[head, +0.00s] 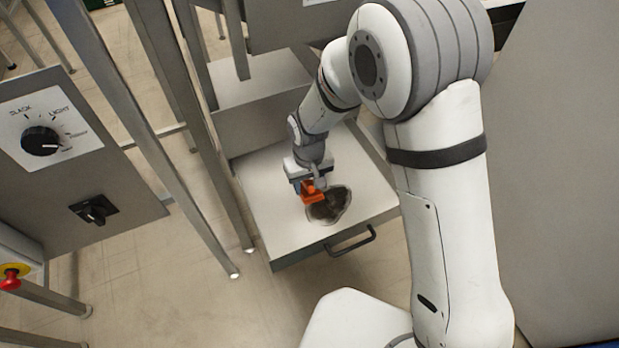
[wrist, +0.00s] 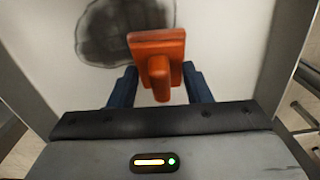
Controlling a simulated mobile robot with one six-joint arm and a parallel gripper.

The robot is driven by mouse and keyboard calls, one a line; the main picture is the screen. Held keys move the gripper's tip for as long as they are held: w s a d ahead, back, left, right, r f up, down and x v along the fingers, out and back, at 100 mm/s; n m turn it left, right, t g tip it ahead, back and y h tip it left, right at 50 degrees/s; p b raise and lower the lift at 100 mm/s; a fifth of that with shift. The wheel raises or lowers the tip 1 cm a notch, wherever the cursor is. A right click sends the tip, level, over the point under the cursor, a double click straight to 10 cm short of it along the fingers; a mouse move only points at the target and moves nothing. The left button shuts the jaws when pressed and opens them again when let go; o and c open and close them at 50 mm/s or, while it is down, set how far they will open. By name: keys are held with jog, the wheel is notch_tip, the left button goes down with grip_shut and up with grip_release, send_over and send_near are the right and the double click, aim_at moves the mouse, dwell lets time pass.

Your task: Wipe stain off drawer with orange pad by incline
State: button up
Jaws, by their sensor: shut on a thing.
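The orange pad (head: 312,191) is in my gripper (head: 311,183), over the drawer's white surface. In the wrist view the pad (wrist: 157,45) shows a flat orange plate with a grip block, and the blue fingers of my gripper (wrist: 160,88) stand on both sides of that block. A dark grey stain (head: 330,207) lies on the open drawer (head: 280,225), just beside the pad and partly behind it. The stain (wrist: 105,30) also shows at the upper left of the wrist view. I cannot tell whether the pad touches the surface.
The drawer has a black handle (head: 352,242) at its front. Metal legs (head: 165,140) stand left of it. A control panel with a black dial (head: 40,141) is at the far left, above a red button (head: 11,278). A grey sloping panel (head: 560,170) fills the right side.

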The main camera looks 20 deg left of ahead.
jog(key=shift+s+d+r, duration=0.15)
jog(key=shift+s+d, duration=1.35)
jog(key=shift+d, duration=0.25)
jog(key=shift+s+d+r, duration=0.1)
jog(key=shift+s+d, duration=1.4)
jog(key=shift+d, duration=0.25)
notch_tip(320, 180, up, 6)
jog(key=p, duration=0.4)
notch_tip(320, 180, up, 3)
jog(key=shift+p, duration=1.05)
